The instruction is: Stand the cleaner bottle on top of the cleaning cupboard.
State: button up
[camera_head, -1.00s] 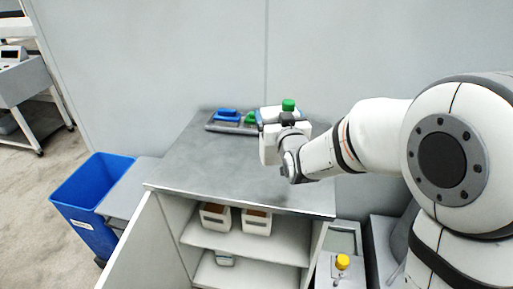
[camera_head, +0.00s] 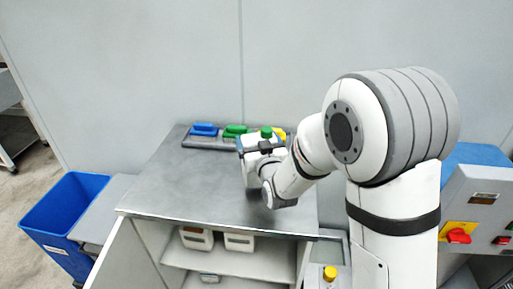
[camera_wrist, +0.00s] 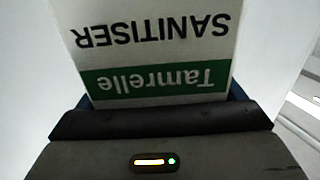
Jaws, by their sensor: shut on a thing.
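My gripper (camera_head: 263,149) is shut on a white bottle with a green cap (camera_head: 266,132), over the back right part of the cleaning cupboard's grey top (camera_head: 190,180). In the wrist view the bottle's label (camera_wrist: 155,75) appears upside down, reading "Tamrelle SANITISER" on green and white. The bottle looks upright in the head view. Its lower part is hidden behind my gripper and wrist, so I cannot tell whether its base touches the top.
A grey tray with blue (camera_head: 204,130), green (camera_head: 235,131) and yellow items lies along the cupboard top's back edge, close behind the bottle. The top's left and front are clear. The cupboard stands open, with white bins (camera_head: 196,238) inside.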

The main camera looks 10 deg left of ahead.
notch_tip(320, 180, down, 2)
jog(key=shift+f, duration=0.25)
jog(key=shift+w+f, duration=0.1)
jog(key=shift+f, duration=0.05)
jog(key=o, duration=1.8)
jog(key=b+v, duration=1.1)
jog(key=v, duration=0.1)
